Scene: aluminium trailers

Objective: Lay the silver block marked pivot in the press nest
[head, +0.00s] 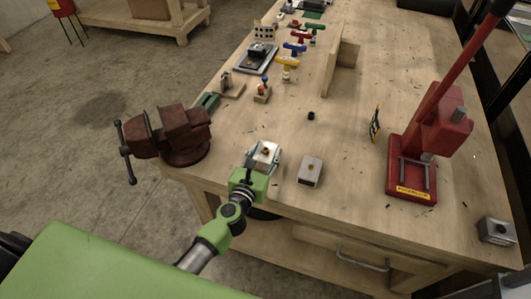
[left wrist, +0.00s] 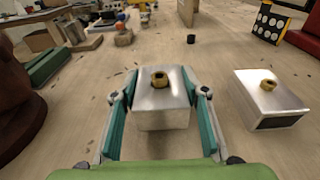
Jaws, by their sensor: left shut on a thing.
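My left gripper (head: 263,158) is shut on a silver block (left wrist: 161,107) with a brass nut on top, near the front edge of the bench. In the left wrist view the two teal fingers press on its left and right sides. A second, similar silver block (head: 311,170) stands just right of it; it also shows in the left wrist view (left wrist: 270,97). I cannot read a pivot mark on either block. The red press (head: 412,168) with its long lever stands further right. Its nest cannot be made out clearly. My right gripper is not in view.
A rusty red vise (head: 178,138) stands left of my gripper at the bench edge. A yellow-and-black dotted card (head: 375,123) stands between the blocks and the press. A small grey block (head: 496,231) sits at the right front corner. The wooden bench top between blocks and press is mostly clear.

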